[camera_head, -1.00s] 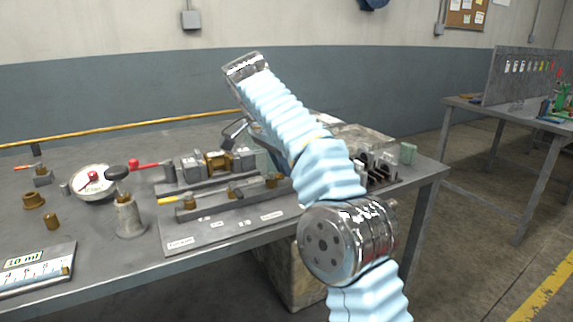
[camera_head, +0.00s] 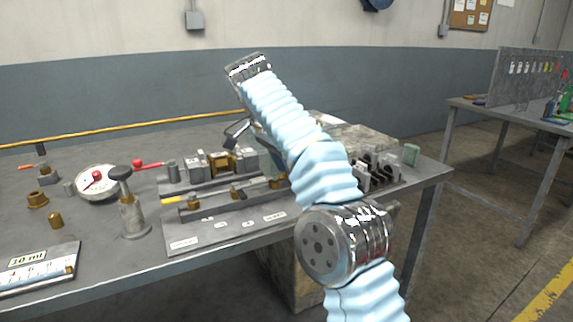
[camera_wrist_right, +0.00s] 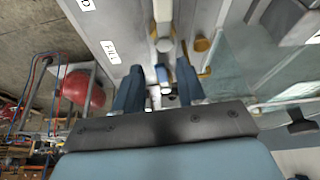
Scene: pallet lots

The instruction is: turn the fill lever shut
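The FILL label (camera_wrist_right: 110,50) shows on the plate in the right wrist view. A pale stem with a rounded end (camera_wrist_right: 163,30) lies just beyond my right gripper (camera_wrist_right: 160,80). The gripper's two blue fingers stand apart, with a small blue piece (camera_wrist_right: 160,73) between them that may be the fill lever's end; contact is unclear. A brass fitting with a yellow handle (camera_wrist_right: 203,46) is beside the right finger. In the head view the valve plate (camera_head: 205,237) carries a row of brass valves, and my right arm hides its right end and the gripper. My left gripper is not in view.
A dial gauge (camera_head: 97,184), a hand pump with a black knob (camera_head: 133,217) and a scale card (camera_head: 38,270) are on the bench's left. A vise-like block (camera_head: 190,168) is behind the plate. A slotted dark rack (camera_head: 376,172) is right of my arm.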

